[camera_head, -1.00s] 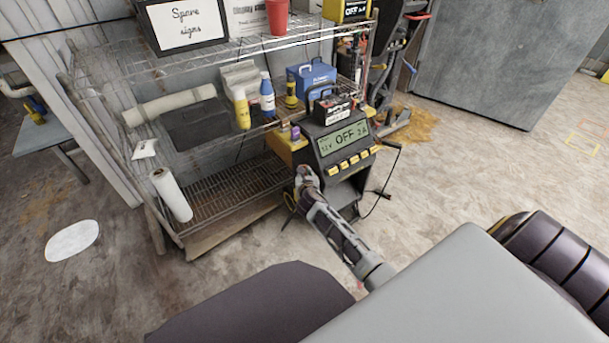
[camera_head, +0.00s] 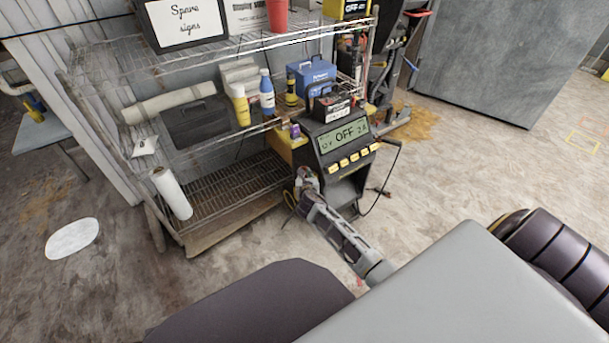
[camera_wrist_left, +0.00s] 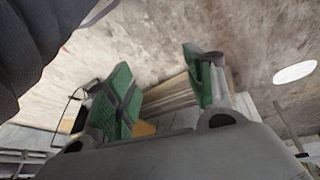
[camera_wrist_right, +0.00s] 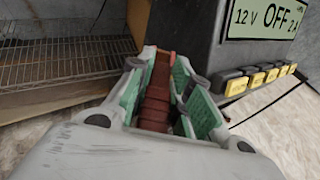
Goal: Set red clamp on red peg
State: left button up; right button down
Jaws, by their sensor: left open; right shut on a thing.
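The red clamp (camera_wrist_right: 160,85) is in my right gripper (camera_wrist_right: 160,70), between the green finger pads in the right wrist view. In the head view the right gripper (camera_head: 304,180) is at the left front of the dark battery charger (camera_head: 345,172). The clamp is too small there to make out. The charger's display (camera_head: 344,137) reads OFF. I cannot pick out the red peg in any view. My left gripper (camera_wrist_left: 160,75) is open and empty in the left wrist view, its green-padded fingers wide apart.
A wire shelf rack (camera_head: 235,187) stands left of the charger, close to my right gripper. A black battery (camera_head: 333,106) is on top of the charger. A black cable (camera_head: 392,170) loops off its right side. The floor in front is clear.

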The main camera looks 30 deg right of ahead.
jog(key=shift+f, duration=0.5)
jog(key=shift+f+b, duration=0.45)
pick_arm(q)
jog(key=shift+d+f, duration=0.2)
jog(key=shift+f, duration=0.4)
jog(key=shift+d+f, duration=0.2)
jog(key=shift+f, duration=0.4)
jog(key=shift+r+p, duration=1)
jog(key=shift+r, duration=0.05)
dwell(0.5)
jog(key=shift+f+b, duration=0.75)
pick_arm(e)
jog(key=shift+f, duration=1.4)
jog(key=c, duration=1.2)
grip_release()
jog(key=shift+c, duration=0.2)
jog(key=shift+s+a, duration=0.1)
jog(key=shift+s, duration=0.05)
